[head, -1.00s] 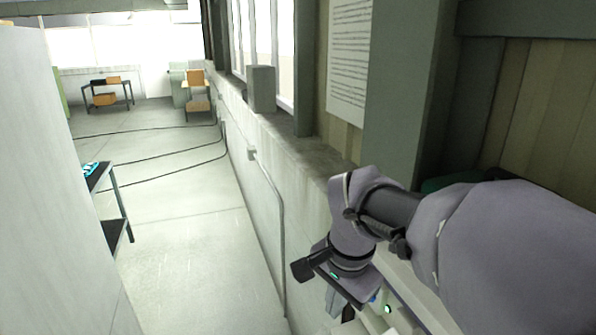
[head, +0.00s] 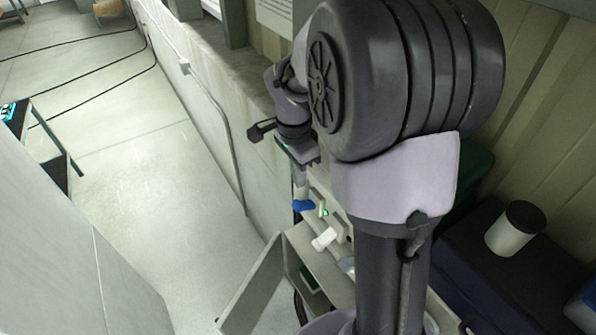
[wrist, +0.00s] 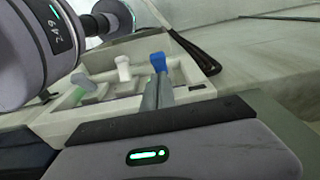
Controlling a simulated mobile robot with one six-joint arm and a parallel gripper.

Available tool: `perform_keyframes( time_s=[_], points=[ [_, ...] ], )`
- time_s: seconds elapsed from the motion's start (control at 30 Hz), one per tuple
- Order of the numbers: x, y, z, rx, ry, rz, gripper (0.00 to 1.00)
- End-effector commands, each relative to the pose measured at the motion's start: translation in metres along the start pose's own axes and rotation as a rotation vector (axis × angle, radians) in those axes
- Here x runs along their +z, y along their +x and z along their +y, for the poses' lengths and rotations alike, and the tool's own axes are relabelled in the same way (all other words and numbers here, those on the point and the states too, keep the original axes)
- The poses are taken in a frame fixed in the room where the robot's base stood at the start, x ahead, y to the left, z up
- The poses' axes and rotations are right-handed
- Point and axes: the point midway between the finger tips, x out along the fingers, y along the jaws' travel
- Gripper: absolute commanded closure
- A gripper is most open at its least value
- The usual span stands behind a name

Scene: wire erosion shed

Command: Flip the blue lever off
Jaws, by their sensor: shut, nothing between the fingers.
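The blue lever (head: 303,205) is on a pale panel low in the head view, just below my gripper (head: 300,180). In the wrist view, the blue lever (wrist: 158,62) stands up right beyond the tips of my gripper (wrist: 160,80). The grey fingers are together and hold nothing. They overlap the lower part of the lever in the picture, so I cannot tell whether they touch it.
A white lever (wrist: 123,68) and a pale green lever (wrist: 83,82) stand left of the blue one. An open cabinet door (head: 252,285) hangs below the panel. A white canister (head: 515,228) stands on a dark case at right.

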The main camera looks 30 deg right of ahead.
Motion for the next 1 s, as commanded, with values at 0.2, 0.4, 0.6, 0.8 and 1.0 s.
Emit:
perform_keyframes(
  time_s=[0.2,0.4,0.6,0.8,1.0],
  points=[
    [0.000,0.041,0.001,0.002,-0.001,-0.001,1.00],
    [0.000,0.058,0.000,0.000,0.000,-0.001,1.00],
    [0.000,0.059,0.000,-0.001,-0.001,-0.001,1.00],
    [0.001,0.060,0.000,-0.001,-0.001,0.003,1.00],
    [0.005,0.064,0.000,-0.002,-0.003,0.047,1.00]
  ],
)
